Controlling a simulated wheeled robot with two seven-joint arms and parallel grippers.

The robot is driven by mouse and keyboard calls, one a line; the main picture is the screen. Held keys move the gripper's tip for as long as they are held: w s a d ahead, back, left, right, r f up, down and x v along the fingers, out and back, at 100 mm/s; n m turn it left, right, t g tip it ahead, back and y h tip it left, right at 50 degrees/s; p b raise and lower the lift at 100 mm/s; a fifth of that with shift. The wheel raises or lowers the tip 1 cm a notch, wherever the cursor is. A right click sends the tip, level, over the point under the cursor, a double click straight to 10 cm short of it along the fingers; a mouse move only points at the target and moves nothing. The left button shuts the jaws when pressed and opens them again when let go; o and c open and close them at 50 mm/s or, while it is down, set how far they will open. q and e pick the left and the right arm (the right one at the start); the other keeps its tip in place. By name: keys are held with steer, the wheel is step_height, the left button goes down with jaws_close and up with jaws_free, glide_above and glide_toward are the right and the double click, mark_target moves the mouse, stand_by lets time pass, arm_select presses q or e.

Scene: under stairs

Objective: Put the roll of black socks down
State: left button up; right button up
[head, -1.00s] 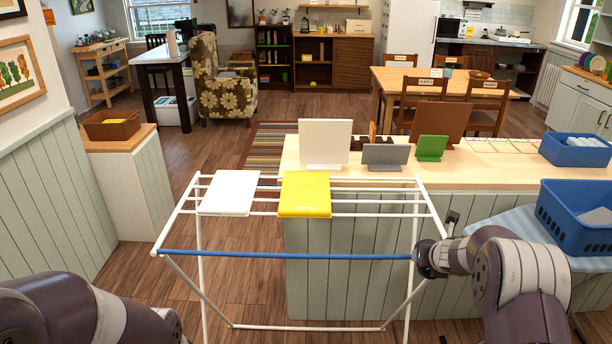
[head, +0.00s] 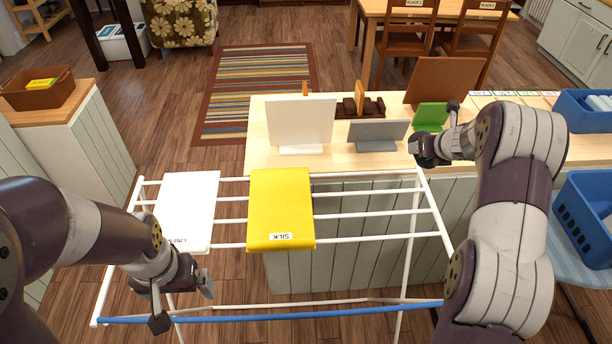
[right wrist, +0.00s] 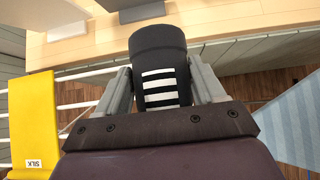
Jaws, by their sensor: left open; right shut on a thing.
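The roll of black socks (right wrist: 158,50) shows in the right wrist view as a dark roll with white stripes. My right gripper (right wrist: 160,88) is shut on it, one finger on each side. In the head view my right gripper (head: 438,140) is by the front edge of the wooden counter (head: 350,160), just past the back right of the white drying rack (head: 380,213); the socks are hard to tell from the dark gripper there. My left gripper (head: 184,302) is open and empty over the rack's front left, near the blue front bar (head: 320,313).
A white cloth (head: 187,205) and a yellow cloth marked SILK (head: 281,205) lie on the rack; its right-hand bars are bare. On the counter stand a white panel (head: 301,121), a grey stand (head: 377,132) and a green stand (head: 431,115). Blue baskets (head: 585,215) are at right.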

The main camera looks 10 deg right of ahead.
steer(key=shift+s+a+f+b, duration=0.2)
steer(key=shift+s+a+b, duration=0.15)
steer(key=shift+s+b, duration=0.15)
steer(key=shift+s+a+f+b, duration=0.2)
steer(key=shift+s+a+b, duration=0.15)
steer(key=shift+s, duration=0.25)
arm_select(q)
step_height(320, 180, down, 10)
steer(key=s+b, duration=0.1)
steer(key=b, duration=0.7)
arm_select(e)
steer(key=a+f, duration=0.3)
steer(key=s+a+f, duration=0.1)
steer(key=a+f, duration=0.6)
steer(key=shift+s, duration=0.4)
arm_select(q)
steer(key=shift+f+b, duration=0.1)
steer(key=shift+b, duration=0.25)
arm_select(e)
steer(key=shift+s+f, duration=0.1)
steer(key=shift+f, duration=0.1)
steer(key=o, duration=1.5)
steer(key=shift+d+r, duration=0.1)
arm_select(q)
steer(key=shift+f, duration=0.1)
